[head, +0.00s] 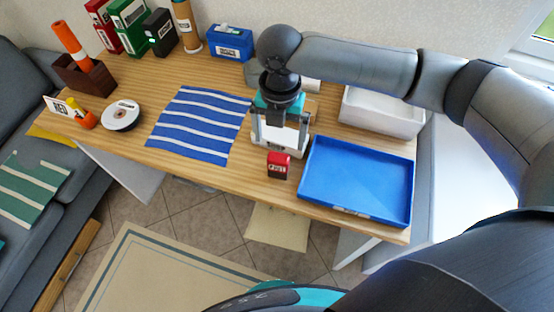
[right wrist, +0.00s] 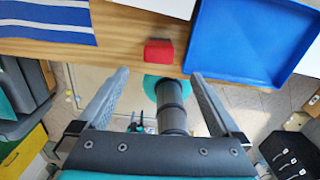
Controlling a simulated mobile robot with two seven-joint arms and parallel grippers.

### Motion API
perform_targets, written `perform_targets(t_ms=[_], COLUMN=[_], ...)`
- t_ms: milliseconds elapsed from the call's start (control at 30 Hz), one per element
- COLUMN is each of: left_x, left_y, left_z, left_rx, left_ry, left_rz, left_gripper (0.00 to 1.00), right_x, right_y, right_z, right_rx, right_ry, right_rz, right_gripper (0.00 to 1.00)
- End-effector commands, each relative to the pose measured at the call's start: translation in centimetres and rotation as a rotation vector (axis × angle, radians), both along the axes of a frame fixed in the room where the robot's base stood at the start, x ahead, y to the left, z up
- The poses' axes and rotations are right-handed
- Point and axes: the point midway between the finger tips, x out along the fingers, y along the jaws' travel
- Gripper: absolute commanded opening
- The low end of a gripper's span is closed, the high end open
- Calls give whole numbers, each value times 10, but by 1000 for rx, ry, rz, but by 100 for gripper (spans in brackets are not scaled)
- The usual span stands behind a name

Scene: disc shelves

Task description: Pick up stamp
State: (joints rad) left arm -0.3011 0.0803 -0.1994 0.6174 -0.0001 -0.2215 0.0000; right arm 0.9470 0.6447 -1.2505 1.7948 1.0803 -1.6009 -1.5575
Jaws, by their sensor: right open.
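A small red block with a white label, which looks like the stamp (head: 279,164), stands near the front edge of the wooden table, just left of the blue tray. In the right wrist view the red stamp (right wrist: 158,52) lies beyond the fingertips, roughly centred between them. My right gripper (head: 279,148) is open and empty, pointing down at the table just behind the stamp in the head view. In the right wrist view its two fingers (right wrist: 160,76) are spread wide with nothing between them. My left gripper is not in view.
A blue tray (head: 312,192) stands close right of the stamp, with a white bin (head: 385,118) behind it. A blue striped cloth (head: 200,124) lies to the left. A white disc (head: 121,115), a brown holder (head: 84,76) and several boxes stand farther left and back.

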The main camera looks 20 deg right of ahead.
Motion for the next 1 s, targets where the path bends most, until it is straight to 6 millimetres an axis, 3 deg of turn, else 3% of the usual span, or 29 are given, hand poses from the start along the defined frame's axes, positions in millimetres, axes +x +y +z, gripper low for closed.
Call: perform_targets(t_ms=[100, 233, 533, 800, 1000], left_x=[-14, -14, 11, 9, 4], left_y=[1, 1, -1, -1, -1], left_z=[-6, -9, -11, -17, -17], left_rx=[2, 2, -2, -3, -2], left_ry=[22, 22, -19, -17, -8], left_rz=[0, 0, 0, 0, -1], left_gripper=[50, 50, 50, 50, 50], right_x=[-1, 0, 2, 4, 5], right_y=[0, 0, 0, 0, 0], right_z=[-29, -50, -73, -109, -113], right_rx=[0, 0, 0, 0, 1], right_ry=[2, 1, 0, -2, -3], right_rz=[-2, -1, -1, 0, 0], right_gripper=[100, 100, 100, 100, 100])
